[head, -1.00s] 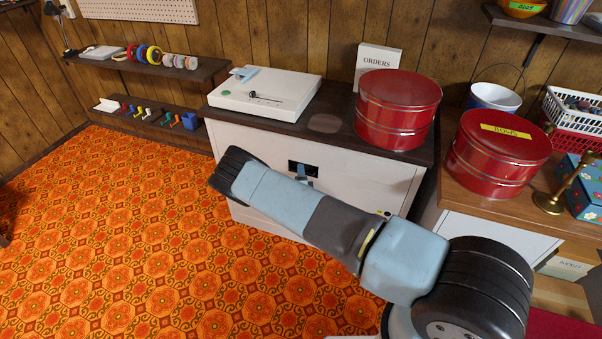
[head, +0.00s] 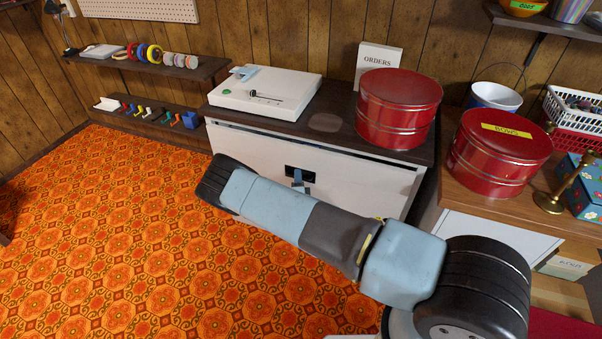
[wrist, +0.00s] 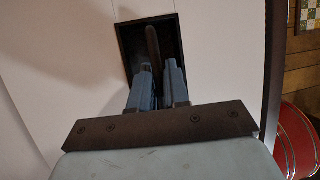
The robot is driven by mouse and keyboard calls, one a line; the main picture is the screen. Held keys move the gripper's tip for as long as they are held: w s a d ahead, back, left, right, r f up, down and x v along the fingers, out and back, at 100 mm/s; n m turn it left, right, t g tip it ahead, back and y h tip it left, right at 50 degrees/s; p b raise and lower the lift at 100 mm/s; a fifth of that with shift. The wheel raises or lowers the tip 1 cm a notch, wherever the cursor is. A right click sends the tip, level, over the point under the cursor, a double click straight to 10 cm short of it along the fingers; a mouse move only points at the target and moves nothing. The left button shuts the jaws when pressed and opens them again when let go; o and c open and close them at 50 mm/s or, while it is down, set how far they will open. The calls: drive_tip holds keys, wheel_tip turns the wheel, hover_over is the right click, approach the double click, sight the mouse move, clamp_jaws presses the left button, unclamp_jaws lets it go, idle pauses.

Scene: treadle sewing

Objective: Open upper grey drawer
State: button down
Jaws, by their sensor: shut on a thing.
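The upper drawer (head: 245,152) of the pale grey cabinet has its front standing a little forward, with a dark gap along its top edge. Its dark recessed handle (head: 300,171) is in the middle of the front. My gripper (head: 298,181) reaches into this recess. In the wrist view, the two blue-grey fingers of my gripper (wrist: 158,82) are shut on the handle's dark upright bar (wrist: 153,45). My arm hides the lower part of the cabinet in the head view.
On the cabinet's dark top (head: 325,123) stand a white device (head: 264,95), a red tin (head: 398,105) and an ORDERS box (head: 378,59). A wooden counter with another red tin (head: 500,150) stands at the right.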

drive_tip(key=s+a, duration=0.4)
drive_tip(key=s, duration=0.7)
drive_tip(key=s+a, duration=0.4)
drive_tip(key=s, duration=0.8)
drive_tip(key=shift+f, duration=0.25)
drive_tip(key=shift+s, duration=0.1)
drive_tip(key=c, duration=1.5)
unclamp_jaws()
drive_tip(key=shift+a, duration=0.1)
drive_tip(key=shift+r, duration=0.15)
drive_tip(key=s, duration=0.4)
drive_tip(key=s+f, duration=0.1)
drive_tip(key=s, duration=0.4)
drive_tip(key=s+f, duration=0.1)
drive_tip(key=s, duration=0.3)
drive_tip(key=shift+s+d+f, duration=0.2)
drive_tip(key=shift+d+f, duration=0.05)
drive_tip(key=shift+d, duration=0.05)
